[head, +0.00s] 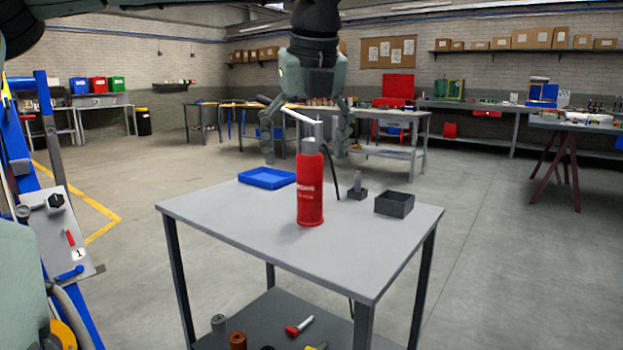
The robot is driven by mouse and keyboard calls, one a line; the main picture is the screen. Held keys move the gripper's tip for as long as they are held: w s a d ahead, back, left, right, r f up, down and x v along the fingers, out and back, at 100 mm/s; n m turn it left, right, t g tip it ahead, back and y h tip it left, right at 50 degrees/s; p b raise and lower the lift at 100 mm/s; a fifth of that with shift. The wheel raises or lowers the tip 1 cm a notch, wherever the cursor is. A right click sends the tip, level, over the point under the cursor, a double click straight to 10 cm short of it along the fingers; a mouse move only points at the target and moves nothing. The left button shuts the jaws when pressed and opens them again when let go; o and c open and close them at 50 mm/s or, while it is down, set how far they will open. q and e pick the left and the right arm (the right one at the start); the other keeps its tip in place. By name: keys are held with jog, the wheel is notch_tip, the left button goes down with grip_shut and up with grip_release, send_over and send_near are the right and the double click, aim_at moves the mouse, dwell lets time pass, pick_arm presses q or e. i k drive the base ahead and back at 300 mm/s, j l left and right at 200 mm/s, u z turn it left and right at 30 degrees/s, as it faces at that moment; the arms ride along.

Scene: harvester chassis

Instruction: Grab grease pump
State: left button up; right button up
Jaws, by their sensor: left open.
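The red grease pump (310,190) stands upright on the grey table (240,219). It has a grey top, a white lever (299,116) slanting up to the left, and a thin dark hose hanging on its right side. My left gripper (306,158) points down from above, open, with its fingers apart to the left and right of the pump's top. I cannot tell whether the fingers touch it or how far they are in depth. My right gripper is not in view.
On the table are a blue tray (267,178), a dark grey box (394,204) and a small grey part (357,187). The lower shelf (270,317) holds a red-headed tool (299,326) and small cylinders. A blue frame with a panel (70,240) stands at the left. The front tabletop is clear.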

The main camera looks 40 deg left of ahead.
aim_at(310, 162)
jog(key=i+j, duration=0.8)
jog(key=j, duration=0.15)
